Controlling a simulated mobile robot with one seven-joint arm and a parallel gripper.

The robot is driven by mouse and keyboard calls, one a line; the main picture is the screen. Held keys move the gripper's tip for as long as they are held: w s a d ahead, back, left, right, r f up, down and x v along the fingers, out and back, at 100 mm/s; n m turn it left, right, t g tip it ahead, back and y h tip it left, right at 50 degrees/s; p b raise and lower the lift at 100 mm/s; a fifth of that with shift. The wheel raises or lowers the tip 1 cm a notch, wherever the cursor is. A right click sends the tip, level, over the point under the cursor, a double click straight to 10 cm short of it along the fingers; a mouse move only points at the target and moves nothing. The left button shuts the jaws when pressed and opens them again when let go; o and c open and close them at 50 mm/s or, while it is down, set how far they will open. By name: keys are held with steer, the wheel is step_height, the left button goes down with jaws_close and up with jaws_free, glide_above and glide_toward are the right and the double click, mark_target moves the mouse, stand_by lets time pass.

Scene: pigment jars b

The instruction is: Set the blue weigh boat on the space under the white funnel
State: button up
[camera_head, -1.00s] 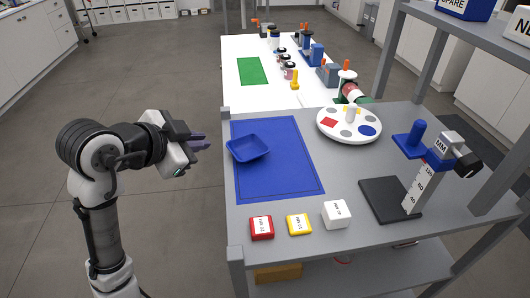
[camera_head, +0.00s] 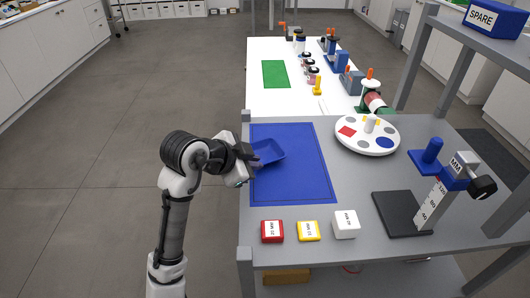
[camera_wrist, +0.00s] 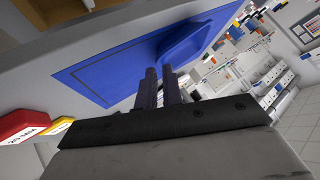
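The blue weigh boat (camera_head: 268,152) is a shallow open tray on the left part of the blue mat (camera_head: 300,185). My gripper (camera_head: 255,162) is at the boat's left edge, with its fingertips over or against that side. In the wrist view, the two dark fingers (camera_wrist: 159,80) stand close together with a narrow gap, pointing at the near end of the boat (camera_wrist: 188,42). I cannot tell whether the rim is between them. I cannot make out the white funnel for certain.
Red (camera_head: 271,231), yellow (camera_head: 308,231) and white (camera_head: 345,224) blocks line the front edge. A round white palette (camera_head: 354,137) with coloured spots is behind right. A height gauge on a black base (camera_head: 398,215) stands at right. A white table (camera_head: 290,100) extends behind.

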mark_target(262, 172)
steer(key=shift+p+x, duration=0.5)
steer(key=shift+x, duration=1.5)
steer(key=shift+r, duration=0.1)
jaws_close()
